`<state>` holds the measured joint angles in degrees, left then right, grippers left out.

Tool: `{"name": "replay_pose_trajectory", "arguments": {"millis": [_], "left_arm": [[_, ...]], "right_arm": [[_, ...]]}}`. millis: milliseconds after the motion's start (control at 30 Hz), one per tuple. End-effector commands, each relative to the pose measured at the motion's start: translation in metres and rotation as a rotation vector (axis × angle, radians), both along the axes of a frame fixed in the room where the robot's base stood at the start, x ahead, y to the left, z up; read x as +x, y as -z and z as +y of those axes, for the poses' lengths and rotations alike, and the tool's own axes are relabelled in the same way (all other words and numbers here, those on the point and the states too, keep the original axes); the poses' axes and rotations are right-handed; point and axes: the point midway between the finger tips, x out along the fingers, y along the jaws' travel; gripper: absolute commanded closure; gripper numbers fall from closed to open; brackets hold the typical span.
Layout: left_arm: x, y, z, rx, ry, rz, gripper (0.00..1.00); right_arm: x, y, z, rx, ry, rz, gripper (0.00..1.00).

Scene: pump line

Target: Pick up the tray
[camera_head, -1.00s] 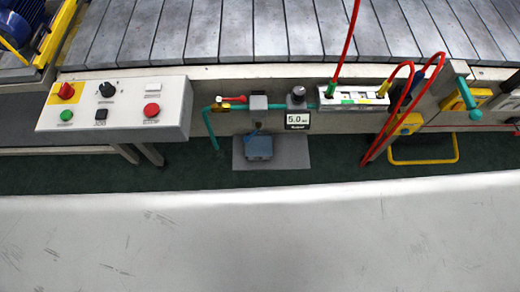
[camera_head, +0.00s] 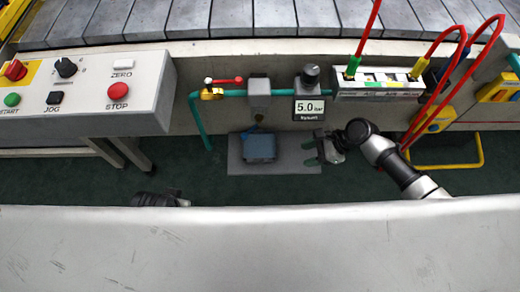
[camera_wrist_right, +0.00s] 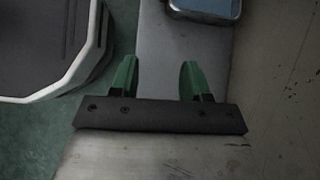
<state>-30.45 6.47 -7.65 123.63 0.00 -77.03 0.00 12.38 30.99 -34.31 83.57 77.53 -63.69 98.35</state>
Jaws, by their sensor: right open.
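A blue-grey, box-like thing (camera_head: 260,147) lies on a flat grey plate (camera_head: 300,165) low in front of the machine. I cannot tell for sure which of them is the tray. My right gripper (camera_head: 314,148) is open and empty over the right end of the plate, to the right of the blue-grey thing and apart from it. In the right wrist view, its green fingers (camera_wrist_right: 157,80) are spread with the plate (camera_wrist_right: 165,45) beyond them; the blue-grey thing (camera_wrist_right: 207,8) is cut off at the top. A dark part of my left arm (camera_head: 155,199) shows; its fingers cannot be made out.
A scratched silver surface (camera_head: 260,250) fills the front. A button panel (camera_head: 85,95) stands at left. Teal pipe, a gauge (camera_head: 308,107) and a white block with red hoses (camera_head: 378,85) line the machine's edge. A yellow frame (camera_head: 450,165) is at right.

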Motion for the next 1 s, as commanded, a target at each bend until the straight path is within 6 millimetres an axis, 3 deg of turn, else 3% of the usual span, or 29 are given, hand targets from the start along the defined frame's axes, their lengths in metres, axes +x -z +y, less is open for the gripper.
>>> {"name": "replay_pose_trajectory", "arguments": {"millis": [167,533,933,1000], "left_arm": [[-0.001,-0.008,0.000,0.000,-0.001,-0.006,0.53],[-0.008,-0.045,0.002,-0.002,-0.003,-0.027,0.53],[-0.015,-0.064,0.003,-0.001,-0.004,-0.035,0.53],[-0.016,-0.062,0.003,-0.002,-0.004,-0.037,0.53]], "right_arm": [[0.002,-0.003,0.017,0.018,0.020,0.035,0.53],[0.002,-0.002,0.092,0.017,0.021,0.030,0.53],[0.002,-0.003,0.123,0.015,0.020,0.030,0.53],[0.002,0.009,0.130,0.015,0.022,0.032,0.53]]}}
